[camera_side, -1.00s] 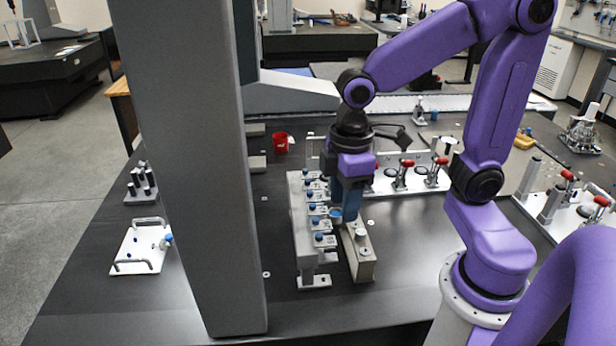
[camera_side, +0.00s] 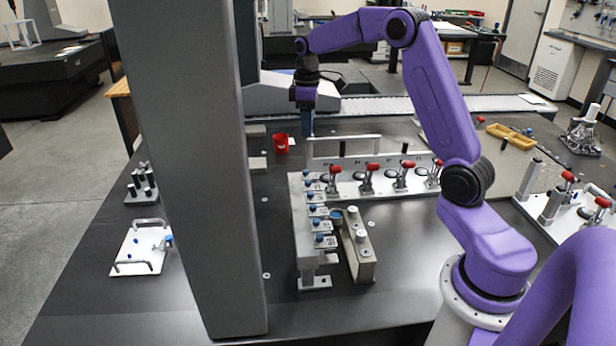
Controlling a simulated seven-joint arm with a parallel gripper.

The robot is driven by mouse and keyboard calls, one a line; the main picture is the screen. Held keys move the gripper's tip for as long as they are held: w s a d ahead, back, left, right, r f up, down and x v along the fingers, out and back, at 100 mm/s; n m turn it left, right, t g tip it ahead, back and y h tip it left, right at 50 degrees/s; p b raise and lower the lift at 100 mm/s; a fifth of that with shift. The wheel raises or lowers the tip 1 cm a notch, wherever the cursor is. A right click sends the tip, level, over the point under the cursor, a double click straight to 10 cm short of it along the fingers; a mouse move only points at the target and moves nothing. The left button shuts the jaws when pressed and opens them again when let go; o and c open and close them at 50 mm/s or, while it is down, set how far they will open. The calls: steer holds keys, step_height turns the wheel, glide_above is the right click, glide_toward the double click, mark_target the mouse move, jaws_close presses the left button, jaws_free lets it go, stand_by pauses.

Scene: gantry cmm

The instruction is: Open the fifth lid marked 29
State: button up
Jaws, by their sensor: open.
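A narrow pale fixture (camera_side: 303,250) stands on the dark table with a row of small pale lids, each with a blue knob. The nearest lid knob (camera_side: 318,238) is at the front end, and the farthest knob (camera_side: 307,173) is at the back. The marks are too small to read, so I cannot tell which lid is 29. The lids appear to lie flat, though small detail is unclear. My gripper (camera_side: 307,134) points down behind and above the far end of the row. It is open, holds nothing visible and is apart from the lids.
A beige block (camera_side: 362,262) with round parts stands close right of the row. A plate with red-handled toggle clamps (camera_side: 367,178) and a pale bar frame (camera_side: 343,140) lie behind. A red cup (camera_side: 281,143) stands back left. A grey column (camera_side: 195,180) rises left.

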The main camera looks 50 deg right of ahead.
mark_target(308, 181)
step_height(308, 181, down, 17)
steer(key=shift+d+f, duration=0.15)
steer(key=shift+f, duration=0.05)
stand_by(0.5)
